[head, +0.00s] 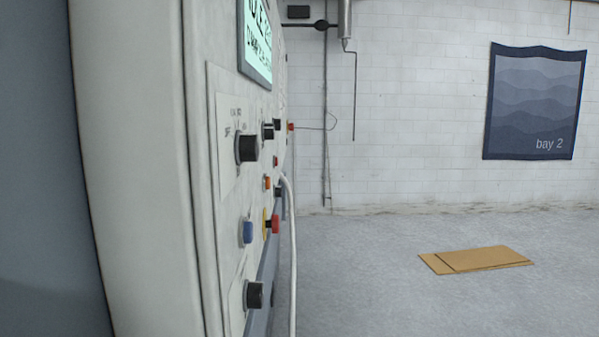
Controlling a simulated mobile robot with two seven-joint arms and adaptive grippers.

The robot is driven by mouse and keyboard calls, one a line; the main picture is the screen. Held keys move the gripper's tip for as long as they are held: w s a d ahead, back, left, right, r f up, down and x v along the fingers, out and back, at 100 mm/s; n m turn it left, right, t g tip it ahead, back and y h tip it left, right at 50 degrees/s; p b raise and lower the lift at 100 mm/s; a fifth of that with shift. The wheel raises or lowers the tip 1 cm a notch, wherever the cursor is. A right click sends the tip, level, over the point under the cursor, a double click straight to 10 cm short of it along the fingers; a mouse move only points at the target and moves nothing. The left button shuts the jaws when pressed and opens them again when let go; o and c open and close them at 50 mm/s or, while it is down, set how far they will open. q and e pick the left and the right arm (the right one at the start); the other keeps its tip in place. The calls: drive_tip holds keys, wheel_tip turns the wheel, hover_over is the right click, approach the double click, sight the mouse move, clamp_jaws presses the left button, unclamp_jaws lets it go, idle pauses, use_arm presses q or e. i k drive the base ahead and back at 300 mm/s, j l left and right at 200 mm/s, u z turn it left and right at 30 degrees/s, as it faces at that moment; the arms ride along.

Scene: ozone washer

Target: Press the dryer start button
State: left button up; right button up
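A pale control panel (208,200) stands at the left of the head view, seen at a steep angle. It carries a black rotary knob (246,148), a blue button (247,232), a red button on a yellow ring (272,224), an orange button (267,182) and a lower black knob (253,295). A screen (256,40) at the top shows partly cut-off text. I cannot read which button is the dryer start. Neither of my grippers is in view.
A white hose (292,250) hangs down along the panel's far side. Flat cardboard (475,260) lies on the grey floor at the right. A dark "bay 2" banner (535,102) hangs on the white block wall. The floor between is clear.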

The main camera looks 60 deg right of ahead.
sight(248, 227)
drive_tip(key=z, duration=1.75)
